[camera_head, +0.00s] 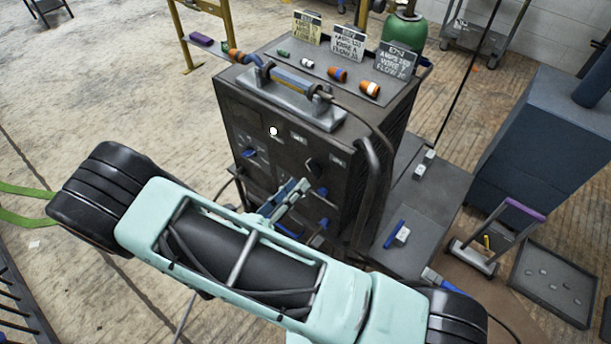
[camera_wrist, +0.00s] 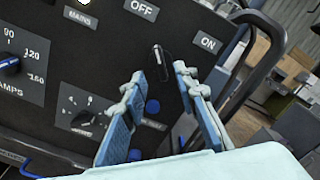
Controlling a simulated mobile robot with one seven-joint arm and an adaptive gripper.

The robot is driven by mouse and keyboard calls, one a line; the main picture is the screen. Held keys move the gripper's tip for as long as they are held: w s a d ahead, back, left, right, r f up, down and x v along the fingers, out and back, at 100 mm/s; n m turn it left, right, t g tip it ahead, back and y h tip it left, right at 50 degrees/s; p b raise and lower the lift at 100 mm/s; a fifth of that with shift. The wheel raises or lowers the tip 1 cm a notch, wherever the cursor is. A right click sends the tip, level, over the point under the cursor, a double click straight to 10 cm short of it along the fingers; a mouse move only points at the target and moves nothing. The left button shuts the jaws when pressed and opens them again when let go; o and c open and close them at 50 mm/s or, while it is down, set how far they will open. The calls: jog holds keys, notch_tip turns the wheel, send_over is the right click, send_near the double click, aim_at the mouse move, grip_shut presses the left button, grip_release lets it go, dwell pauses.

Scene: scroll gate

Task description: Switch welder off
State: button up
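The welder (camera_head: 345,215) is a dark box with a sloping control front. Its black mains switch (camera_head: 313,168) lies on that front, and it also shows in the wrist view (camera_wrist: 161,66) between the OFF label (camera_wrist: 142,9) and the ON label (camera_wrist: 208,42). The switch has a pale mark near its upper end; I cannot tell which label it points to. My gripper (camera_head: 290,196) is in front of the panel, just below the switch. In the wrist view its blue fingers (camera_wrist: 160,100) are apart, with nothing held between them. The switch appears beyond the fingertips.
A white lamp (camera_head: 273,131) is lit on the panel. A blue amps knob (camera_wrist: 10,65) and a smaller dial (camera_wrist: 84,119) sit left. A bent rail (camera_head: 376,190) runs along the right side. A torch (camera_head: 292,82) rests on top. Blue cabinet (camera_head: 530,140) stands right.

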jog(key=v, duration=0.6)
dwell(0.4)
